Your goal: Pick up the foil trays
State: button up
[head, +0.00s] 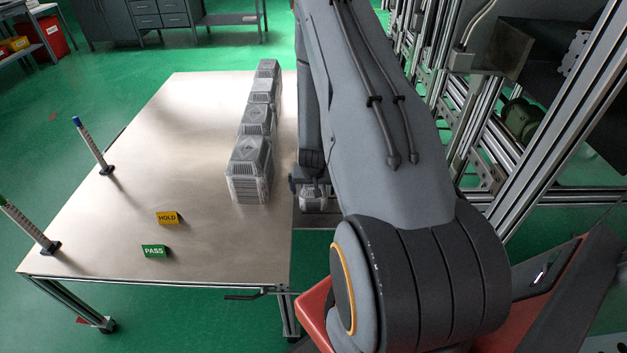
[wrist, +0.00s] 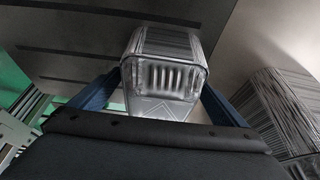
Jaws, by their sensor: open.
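A stack of silver foil trays (head: 313,201) shows just below my gripper (head: 312,184), past the table's right edge and partly hidden by my arm. In the wrist view, foil trays (wrist: 165,78) lie between the two blue fingers of my gripper (wrist: 162,92). The fingers are open, one on each side; I cannot tell whether either touches. More foil tray stacks (head: 250,165) stand in a row along the table's right side. One of these stacks also shows at the right of the wrist view (wrist: 283,108).
The metal table (head: 170,130) is mostly bare on its left. A yellow HOLD sign (head: 167,217) and a green PASS sign (head: 154,251) stand near its front. Two upright markers (head: 93,146) (head: 28,226) stand at the left edge. Metal framing (head: 490,150) rises at the right.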

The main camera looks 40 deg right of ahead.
jog(key=shift+c, duration=0.4)
jog(key=c, duration=1.2)
jog(key=shift+o, duration=0.2)
jog(key=shift+r, duration=0.1)
